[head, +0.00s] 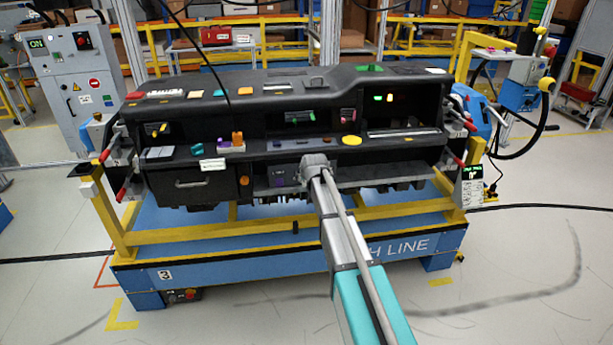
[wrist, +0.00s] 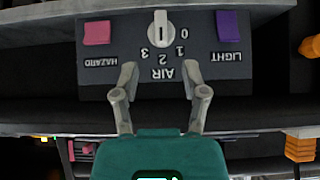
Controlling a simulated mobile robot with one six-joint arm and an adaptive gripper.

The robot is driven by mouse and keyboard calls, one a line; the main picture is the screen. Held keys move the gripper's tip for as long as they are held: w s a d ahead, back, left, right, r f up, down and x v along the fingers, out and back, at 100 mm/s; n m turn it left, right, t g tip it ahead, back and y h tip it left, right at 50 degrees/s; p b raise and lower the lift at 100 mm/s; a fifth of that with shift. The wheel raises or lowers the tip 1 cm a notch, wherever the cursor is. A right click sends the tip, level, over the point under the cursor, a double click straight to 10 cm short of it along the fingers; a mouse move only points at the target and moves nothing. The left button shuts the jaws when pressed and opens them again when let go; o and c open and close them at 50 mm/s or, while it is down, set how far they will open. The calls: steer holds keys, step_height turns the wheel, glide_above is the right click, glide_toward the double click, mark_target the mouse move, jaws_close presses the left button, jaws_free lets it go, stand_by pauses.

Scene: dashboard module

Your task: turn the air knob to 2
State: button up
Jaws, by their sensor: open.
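The air knob (wrist: 161,27) is a pale round dial with a raised grip on a dark panel (wrist: 210,62), seen upside down in the wrist view. Its numbers 0 to 3 curve below and to the right of it. The dark line on its grip runs up and down in the picture, its lower end towards the 2. My gripper (wrist: 159,78) is open and empty, its fingertips apart on either side of the AIR label, below the knob in the picture and not around it. In the head view my gripper (head: 316,163) hides the knob.
A pink HAZARD button (wrist: 97,33) and a purple LIGHT button (wrist: 228,26) flank the knob. A dashboard shelf edge (wrist: 60,12) runs above the panel in the wrist view. The black dashboard (head: 275,90) stands on a blue and yellow bench (head: 220,265).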

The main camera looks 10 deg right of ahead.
steer(key=p+v, duration=0.4)
steer(key=v, duration=0.2)
steer(key=shift+s+r, duration=0.25)
steer(key=shift+s, duration=0.05)
stand_by(0.6)
stand_by(0.4)
steer(key=s+f+g, duration=0.2)
steer(key=s+g, duration=0.2)
steer(key=s, duration=1.3)
steer(key=s+f+g, duration=0.3)
steer(key=s+g, duration=0.2)
steer(key=s, duration=1.2)
steer(key=shift+s+d+f+p, duration=0.15)
steer(key=shift+s+d+p, duration=0.15)
steer(key=shift+d, duration=0.1)
